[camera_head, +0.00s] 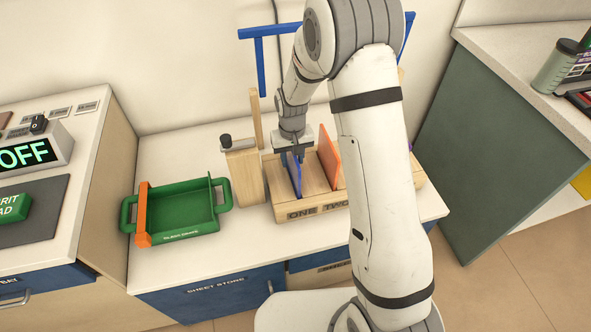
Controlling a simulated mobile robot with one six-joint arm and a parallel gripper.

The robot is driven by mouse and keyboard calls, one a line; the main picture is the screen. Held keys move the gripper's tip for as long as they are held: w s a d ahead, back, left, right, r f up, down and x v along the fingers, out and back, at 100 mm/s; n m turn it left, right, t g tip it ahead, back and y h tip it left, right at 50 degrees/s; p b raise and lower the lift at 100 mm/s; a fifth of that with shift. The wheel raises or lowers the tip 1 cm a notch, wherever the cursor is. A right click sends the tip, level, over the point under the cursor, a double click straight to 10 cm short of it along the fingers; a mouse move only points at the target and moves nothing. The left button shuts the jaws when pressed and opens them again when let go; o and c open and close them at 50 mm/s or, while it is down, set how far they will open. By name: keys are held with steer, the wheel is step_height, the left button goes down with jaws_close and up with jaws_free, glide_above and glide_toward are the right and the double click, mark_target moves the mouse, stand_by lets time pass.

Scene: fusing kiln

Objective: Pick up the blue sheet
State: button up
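The blue sheet (294,178) stands upright in the wooden rack (300,210), at the slot marked ONE. My gripper (291,155) points down at the top of the blue sheet, from above and slightly behind. Its fingertips are small and overlap the sheet's upper edge in this view. I cannot tell whether they are closed on it or only beside it. The sheet's lower edge is hidden inside the rack.
An orange sheet (329,160) stands in the rack to the right, near the label TWO. A wooden post block (243,172) is just left of the rack. A green tray (185,210) with an orange bar lies farther left. My arm hides the rack's right part.

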steer(key=shift+c, duration=0.3)
jaws_close()
steer(key=shift+r, duration=0.1)
stand_by(1.0)
